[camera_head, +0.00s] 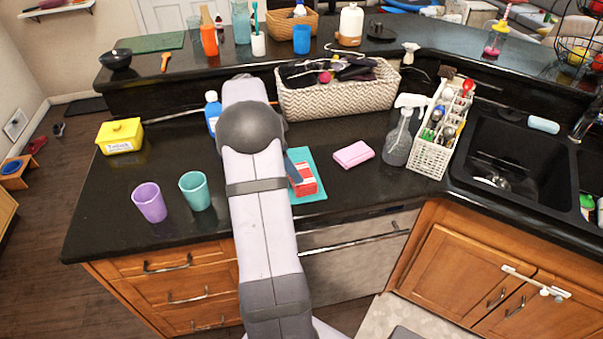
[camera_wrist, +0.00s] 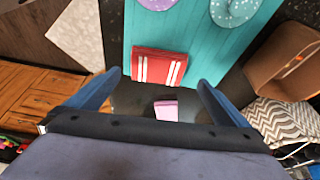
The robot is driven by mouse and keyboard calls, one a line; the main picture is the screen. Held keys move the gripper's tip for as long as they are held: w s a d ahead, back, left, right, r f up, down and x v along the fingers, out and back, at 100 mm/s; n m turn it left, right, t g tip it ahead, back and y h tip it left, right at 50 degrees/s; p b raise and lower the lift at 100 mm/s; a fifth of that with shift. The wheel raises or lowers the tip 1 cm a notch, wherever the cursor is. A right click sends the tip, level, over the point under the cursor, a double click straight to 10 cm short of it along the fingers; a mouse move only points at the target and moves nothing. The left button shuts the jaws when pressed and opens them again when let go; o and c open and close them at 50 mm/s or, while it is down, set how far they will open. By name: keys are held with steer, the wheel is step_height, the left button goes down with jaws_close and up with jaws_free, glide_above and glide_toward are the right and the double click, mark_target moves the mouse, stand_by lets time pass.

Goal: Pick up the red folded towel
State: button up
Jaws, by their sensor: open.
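The red folded towel (camera_head: 307,184) lies on a teal mat (camera_head: 313,160) near the counter's front, just right of my arm. In the wrist view the towel (camera_wrist: 159,66) shows white stripes near both ends and lies on the mat's edge (camera_wrist: 186,45). My gripper (camera_wrist: 160,77) is open, with its two blue fingers apart and the towel appearing between and just beyond the fingertips. In the head view one blue finger (camera_head: 293,170) shows at the towel's left side, partly over it. I cannot tell whether it touches. The other finger is hidden there.
A pink folded cloth (camera_head: 353,154) lies to the right, with clear counter around it. A spray bottle (camera_head: 398,140) and white utensil caddy (camera_head: 441,135) stand farther right. A woven basket (camera_head: 340,101) is behind. Purple (camera_head: 149,202) and teal (camera_head: 195,191) cups stand left.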

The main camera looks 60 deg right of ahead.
steer(key=shift+s+d, duration=0.1)
steer(key=shift+d, duration=0.1)
steer(key=shift+p+x, duration=0.45)
steer(key=shift+x, duration=0.65)
steer(key=shift+s+f+p, duration=0.3)
steer(key=shift+f+p, duration=0.25)
steer(key=shift+p, duration=0.15)
steer(key=shift+p+x, duration=0.95)
steer(key=shift+x, duration=1.05)
steer(key=c, duration=0.8)
steer(key=shift+c, duration=0.2)
step_height(320, 180, up, 10)
steer(key=b, duration=0.3)
steer(key=shift+b, duration=0.4)
